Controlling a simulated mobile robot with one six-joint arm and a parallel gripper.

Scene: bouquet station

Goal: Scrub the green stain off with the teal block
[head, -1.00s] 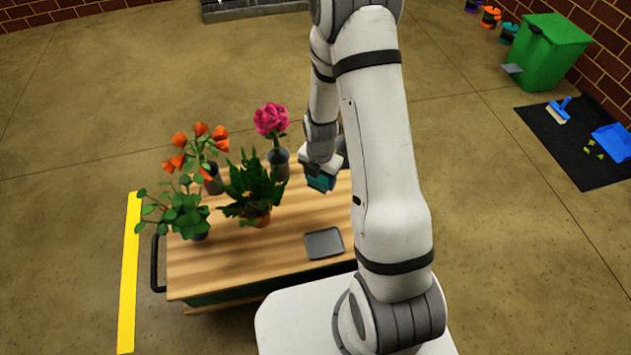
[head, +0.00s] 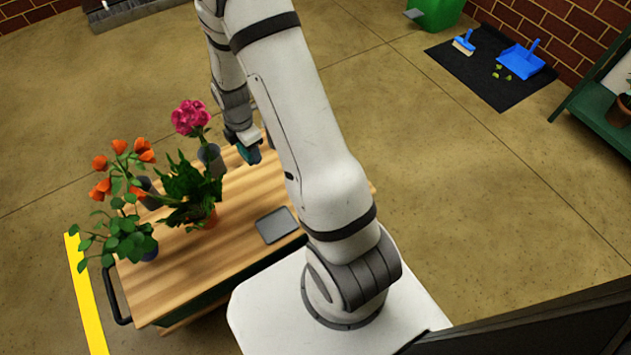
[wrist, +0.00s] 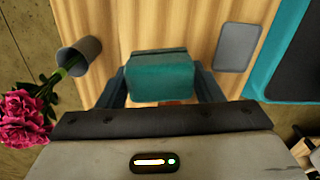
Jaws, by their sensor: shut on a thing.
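The teal block (wrist: 160,76) is between the fingers of my gripper (wrist: 160,92), which is shut on it. In the head view the block (head: 250,154) is a small teal patch below my gripper (head: 246,146), at the far right part of the wooden table top (head: 180,270). Whether the block touches the wood cannot be told. No green stain is seen in either view; plants, the block and my arm hide parts of the table top.
A pink flower (head: 190,117) in a grey vase (head: 210,158) stands close left of my gripper. A leafy green plant (head: 188,190), orange flowers (head: 118,165) and another potted plant (head: 125,240) fill the left. A grey tray (head: 277,226) lies at the near edge.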

